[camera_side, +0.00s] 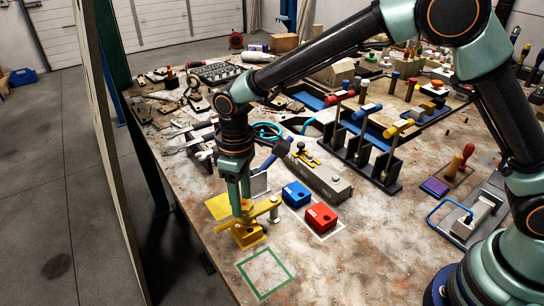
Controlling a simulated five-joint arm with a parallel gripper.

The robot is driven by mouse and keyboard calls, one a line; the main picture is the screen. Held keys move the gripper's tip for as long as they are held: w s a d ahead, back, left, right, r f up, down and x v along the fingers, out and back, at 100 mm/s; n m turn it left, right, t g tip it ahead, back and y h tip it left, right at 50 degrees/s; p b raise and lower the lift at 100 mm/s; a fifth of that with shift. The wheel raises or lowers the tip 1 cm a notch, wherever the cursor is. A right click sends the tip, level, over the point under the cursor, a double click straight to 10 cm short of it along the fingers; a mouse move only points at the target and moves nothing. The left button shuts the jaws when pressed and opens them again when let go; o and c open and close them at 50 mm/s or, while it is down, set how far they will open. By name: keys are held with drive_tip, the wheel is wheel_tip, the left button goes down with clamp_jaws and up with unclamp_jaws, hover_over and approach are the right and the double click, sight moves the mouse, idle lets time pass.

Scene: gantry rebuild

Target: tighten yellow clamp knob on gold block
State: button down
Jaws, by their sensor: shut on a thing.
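The gold block (249,236) sits on the table near its left edge. The yellow clamp knob (232,224) sits on top of the block, with its arms spreading to the sides. My gripper (241,209) points straight down over the block, and its fingers are shut on the yellow clamp knob. The fingers hide the middle of the knob. A small grey post (274,213) stands at the block's right side.
A blue block (296,193) and a red block (321,217) stand to the right. A grey box (322,178) lies behind them. A rack with coloured handles (364,150) stands further right. A green square outline (266,272) in front is empty.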

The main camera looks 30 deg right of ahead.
drive_tip(key=m, duration=0.4)
drive_tip(key=shift+w+d+r+m, duration=0.15)
drive_tip(key=shift+w+r+m, duration=0.1)
drive_tip(key=shift+m, duration=0.15)
drive_tip(key=m, duration=0.3)
drive_tip(key=shift+d+m, duration=0.1)
drive_tip(key=shift+m, duration=0.2)
drive_tip(key=m, duration=0.4)
drive_tip(key=shift+s+d, duration=0.1)
drive_tip(key=m, duration=0.5)
drive_tip(key=shift+s+d+f, duration=0.1)
drive_tip(key=m, duration=0.4)
drive_tip(key=shift+s+m, duration=0.1)
drive_tip(key=shift+m, duration=0.2)
drive_tip(key=m, duration=0.4)
drive_tip(key=shift+s, duration=0.1)
drive_tip(key=m, duration=0.4)
drive_tip(key=shift+s+m, duration=0.1)
drive_tip(key=shift+m, duration=0.3)
drive_tip(key=shift+a+m, duration=0.2)
drive_tip(key=shift+m, duration=1.7)
